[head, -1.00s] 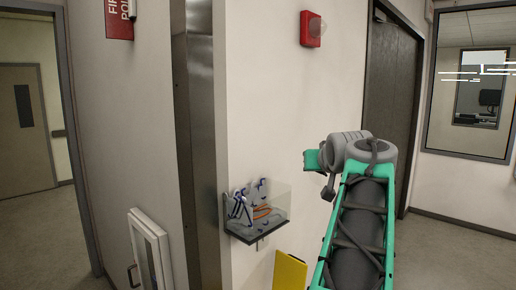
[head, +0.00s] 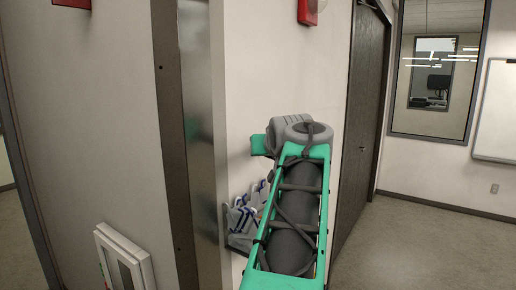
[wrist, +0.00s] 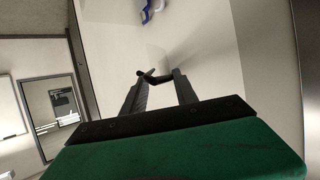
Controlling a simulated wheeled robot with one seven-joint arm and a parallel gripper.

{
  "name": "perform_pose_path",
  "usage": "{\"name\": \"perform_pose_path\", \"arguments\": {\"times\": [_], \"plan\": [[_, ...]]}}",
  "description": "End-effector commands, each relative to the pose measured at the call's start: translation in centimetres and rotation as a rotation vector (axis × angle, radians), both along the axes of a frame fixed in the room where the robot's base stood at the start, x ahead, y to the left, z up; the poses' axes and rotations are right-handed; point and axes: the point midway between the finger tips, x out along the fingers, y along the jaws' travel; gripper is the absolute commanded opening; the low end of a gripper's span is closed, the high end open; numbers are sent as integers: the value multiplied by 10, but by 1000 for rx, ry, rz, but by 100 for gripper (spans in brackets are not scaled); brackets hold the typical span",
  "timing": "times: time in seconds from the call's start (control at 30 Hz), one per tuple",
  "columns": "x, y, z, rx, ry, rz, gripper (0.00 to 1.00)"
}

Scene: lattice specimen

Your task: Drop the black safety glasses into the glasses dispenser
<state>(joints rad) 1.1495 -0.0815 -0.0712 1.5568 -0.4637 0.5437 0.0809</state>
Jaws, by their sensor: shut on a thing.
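In the wrist view my gripper (wrist: 160,82) is shut on a small dark thing (wrist: 154,76), likely the black safety glasses; only a thin dark piece shows between the fingertips. The glasses dispenser (head: 228,240) is a small wall-mounted clear box on a dark base, with several blue-and-white glasses (head: 243,214) in it. My arm hides its right part in the head view. In the wrist view a blue-and-white piece (wrist: 150,10) shows at the top edge, beyond and apart from the fingertips. In the head view my fingers are hidden behind my arm.
A metal corner strip (head: 195,130) runs up the wall left of the dispenser. A white-framed wall box (head: 124,260) sits low at the left. A red alarm (head: 308,12) is above. A dark door (head: 360,120) stands at the right; the floor (head: 430,240) there is clear.

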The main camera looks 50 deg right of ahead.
Motion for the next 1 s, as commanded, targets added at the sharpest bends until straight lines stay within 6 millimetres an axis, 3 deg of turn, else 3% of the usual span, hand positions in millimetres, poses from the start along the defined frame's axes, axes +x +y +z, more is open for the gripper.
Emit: {"name": "perform_pose_path", "arguments": {"times": [0.4, 0.7, 0.73, 1.0], "plan": [[-3, -3, -55, 0, 0, -8, 0], [-2, -2, -56, 0, 0, -4, 0], [-2, -2, -56, 0, 0, -4, 37], [-1, -1, -56, 0, 0, -3, 59]]}}
